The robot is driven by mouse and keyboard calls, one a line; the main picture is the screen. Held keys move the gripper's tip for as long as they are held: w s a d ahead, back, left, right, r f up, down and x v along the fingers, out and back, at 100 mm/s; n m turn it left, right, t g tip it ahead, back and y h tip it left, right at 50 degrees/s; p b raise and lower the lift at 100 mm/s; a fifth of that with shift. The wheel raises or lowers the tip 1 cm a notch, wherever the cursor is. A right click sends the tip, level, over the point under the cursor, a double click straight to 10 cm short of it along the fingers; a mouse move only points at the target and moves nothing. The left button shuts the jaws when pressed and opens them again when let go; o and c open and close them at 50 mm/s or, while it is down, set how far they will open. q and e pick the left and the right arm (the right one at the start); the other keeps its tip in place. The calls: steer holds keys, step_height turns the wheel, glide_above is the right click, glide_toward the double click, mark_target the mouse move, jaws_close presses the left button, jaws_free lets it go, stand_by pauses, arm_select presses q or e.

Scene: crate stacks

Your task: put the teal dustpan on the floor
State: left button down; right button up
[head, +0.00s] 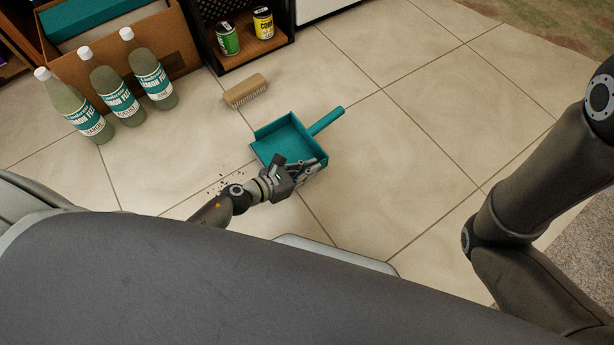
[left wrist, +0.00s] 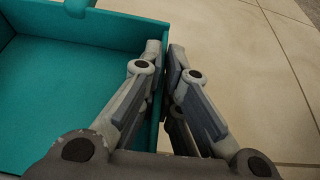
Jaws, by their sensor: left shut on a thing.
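The teal dustpan (head: 281,138) is at the middle of the head view, at or just above the tiled floor; I cannot tell whether it touches. Its handle (head: 327,121) points to the upper right. My left gripper (head: 311,164) is at its near right side. In the left wrist view the fingers (left wrist: 167,75) are shut on one side wall of the dustpan (left wrist: 70,65), one finger inside and one outside. The fingers hide part of that wall. My right arm shows at the right of the head view, but its gripper is not in view.
A brush (head: 246,91) lies on the floor behind the dustpan, and dark crumbs (head: 222,184) lie left of it. Several bottles (head: 103,92) stand at the left by a cardboard box (head: 175,52). Two cans (head: 229,38) stand in a black crate (head: 247,66). The tiles (head: 420,150) to the right are clear.

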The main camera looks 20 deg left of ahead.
arm_select(q)
steer(key=shift+a+f+b, duration=0.2)
steer(key=shift+f+b, duration=1)
steer(key=shift+f, duration=0.5)
steer(key=shift+f, duration=0.15)
steer(key=c, duration=1.6)
jaws_free()
steer(key=shift+c, duration=0.2)
